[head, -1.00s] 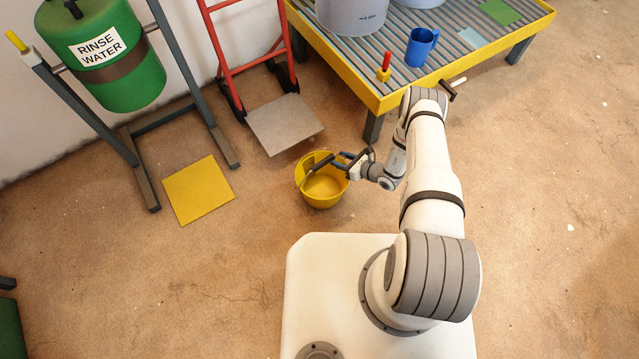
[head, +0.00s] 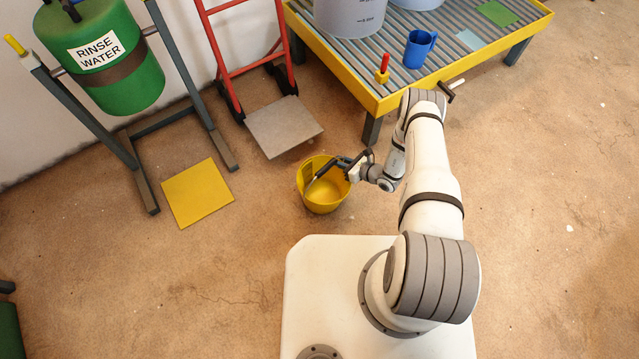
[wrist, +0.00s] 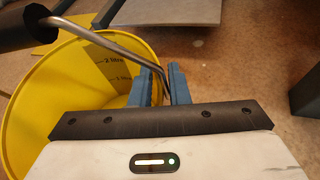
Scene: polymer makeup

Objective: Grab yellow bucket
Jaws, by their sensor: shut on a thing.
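The yellow bucket (head: 322,206) is in front of my base in the head view, just left of my gripper (head: 346,164). It also fills the left of the wrist view (wrist: 45,95), with litre marks on its inner wall. Its wire handle (wrist: 110,42) has a black grip (wrist: 28,28). In the wrist view my gripper's blue-grey jaws (wrist: 164,85) are shut on the wire handle, beside the rim. I cannot tell for sure whether the bucket's base touches the floor.
A yellow plate (head: 197,193) lies on the floor to the left. A red hand truck (head: 284,126) stands behind the bucket. A yellow-edged table (head: 395,97) is at the back right. A green rinse-water barrel (head: 120,80) hangs in a frame at left.

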